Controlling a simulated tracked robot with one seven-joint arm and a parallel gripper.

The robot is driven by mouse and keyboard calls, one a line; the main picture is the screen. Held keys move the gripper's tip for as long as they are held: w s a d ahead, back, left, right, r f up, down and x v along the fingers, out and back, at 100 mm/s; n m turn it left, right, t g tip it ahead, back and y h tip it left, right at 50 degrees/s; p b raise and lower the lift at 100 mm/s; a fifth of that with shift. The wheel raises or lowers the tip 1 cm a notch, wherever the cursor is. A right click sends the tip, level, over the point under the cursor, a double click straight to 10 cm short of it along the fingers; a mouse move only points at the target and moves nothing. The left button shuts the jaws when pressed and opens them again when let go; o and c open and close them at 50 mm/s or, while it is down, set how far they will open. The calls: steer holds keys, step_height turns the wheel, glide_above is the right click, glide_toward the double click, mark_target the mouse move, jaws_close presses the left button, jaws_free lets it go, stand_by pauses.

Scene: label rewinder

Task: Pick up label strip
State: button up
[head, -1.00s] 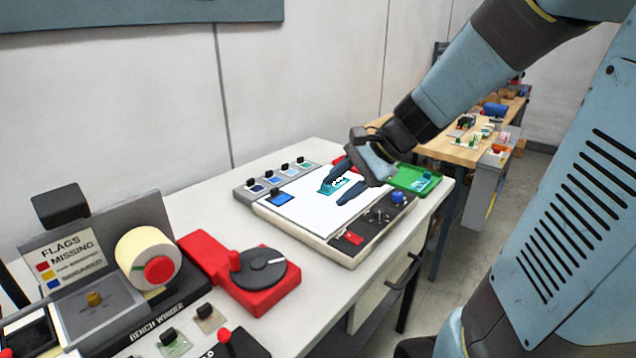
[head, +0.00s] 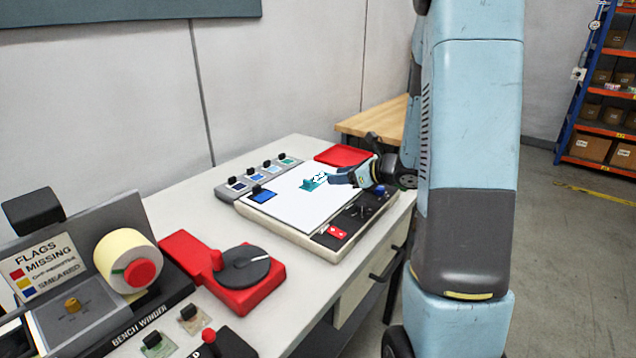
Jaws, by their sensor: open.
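A small teal label strip (head: 313,183) with a white and dark print lies on the white panel (head: 285,208) of the inspection board on the bench. My gripper (head: 334,178) is just right of the strip, low over the panel, with its fingers pointing left toward it. The gripper is open and its jaws look empty. I cannot tell whether a fingertip touches the strip. My arm hides the area right of the board.
A red tray (head: 343,155) lies behind the board. A row of small label samples (head: 262,175) runs along its left edge. The red-based dial (head: 246,266) and the bench winder (head: 128,262) stand at the front left. Knobs and a red tag (head: 337,232) line the board's right side.

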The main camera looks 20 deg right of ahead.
mark_target(317, 178)
steer(key=x, duration=1.2)
steer(key=shift+s+a+f, duration=0.15)
steer(key=shift+s+f, duration=0.05)
steer(key=shift+s, duration=0.05)
jaws_close()
